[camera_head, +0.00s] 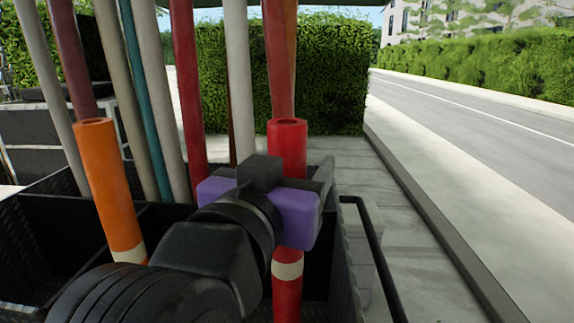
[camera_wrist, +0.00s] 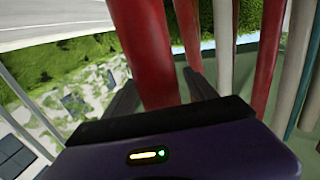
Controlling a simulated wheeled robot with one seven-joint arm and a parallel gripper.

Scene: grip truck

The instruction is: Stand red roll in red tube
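A bright red cylinder with a hollow top and a cream band lower down, which I take to be the red roll (camera_head: 288,140), stands nearly upright at the right side of the black rack. My gripper (camera_head: 300,195), with purple sides, is at its middle and hides part of it. I cannot single out a separate red tube or tell whether the roll is inside one.
An orange cylinder (camera_head: 105,180) with a cream band stands to the left. Several long poles, including a red one (camera_head: 187,80) and a grey one (camera_head: 239,75), lean close behind. The black rack (camera_head: 60,235) has walled compartments. A black rail (camera_head: 375,260) runs along the right.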

